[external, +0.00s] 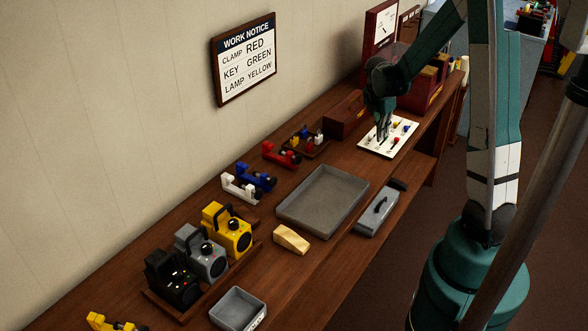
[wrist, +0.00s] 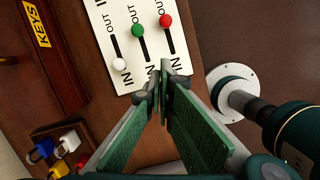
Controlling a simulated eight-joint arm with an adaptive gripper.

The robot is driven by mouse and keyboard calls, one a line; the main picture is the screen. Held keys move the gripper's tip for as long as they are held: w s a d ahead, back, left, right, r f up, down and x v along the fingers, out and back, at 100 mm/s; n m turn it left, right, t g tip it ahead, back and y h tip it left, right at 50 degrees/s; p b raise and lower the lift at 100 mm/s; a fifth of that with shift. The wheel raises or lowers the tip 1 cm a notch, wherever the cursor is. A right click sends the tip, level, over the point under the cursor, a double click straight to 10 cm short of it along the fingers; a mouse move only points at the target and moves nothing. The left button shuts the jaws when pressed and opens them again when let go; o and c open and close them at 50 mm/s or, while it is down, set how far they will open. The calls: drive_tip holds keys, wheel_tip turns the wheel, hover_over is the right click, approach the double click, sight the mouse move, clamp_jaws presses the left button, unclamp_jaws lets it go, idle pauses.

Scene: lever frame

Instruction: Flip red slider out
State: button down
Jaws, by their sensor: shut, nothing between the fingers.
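A white slider panel (external: 367,148) lies on the far right part of the bench; it also fills the upper middle of the wrist view (wrist: 98,22). There the red slider knob (wrist: 166,20) sits at the upper end of its slot, away from the IN label below. The green knob (wrist: 138,30) is likewise at its upper end, by OUT. The white knob (wrist: 119,64) is at its lower end, by IN. My gripper (wrist: 163,72) is shut and empty, its tips just below the red slot's IN end and apart from the red knob. In the external view my gripper (external: 383,138) is over the panel.
A wooden KEYS box (wrist: 45,50) stands left of the panel, with small coloured padlocks (wrist: 60,145) below it. The bench's right edge is close to the panel.

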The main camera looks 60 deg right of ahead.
drive_tip(key=shift+v, duration=2.5)
drive_tip(key=shift+a, duration=0.1)
drive_tip(key=w+a+r+m+t, duration=0.1)
drive_tip(key=a+r+m, duration=0.1)
drive_tip(key=a+r, duration=0.35)
drive_tip(key=a+r+m+t, duration=0.2)
drive_tip(key=a, duration=0.7)
drive_tip(key=w+a+r+m+t, duration=0.1)
drive_tip(key=a+r+m, duration=0.1)
drive_tip(key=a+r, duration=0.35)
drive_tip(key=s+a+r+m+t+y+b, duration=0.1)
drive_tip(key=s+a+m, duration=0.3)
drive_tip(key=a, duration=0.7)
drive_tip(key=s+a+r+m+t+y+b, duration=0.1)
drive_tip(key=s+a+m+t, duration=0.2)
drive_tip(key=a, duration=0.9)
drive_tip(key=shift+s+a+r+m+y, duration=0.35)
drive_tip(key=shift+s+m, duration=0.35)
drive_tip(key=shift+s, duration=0.6)
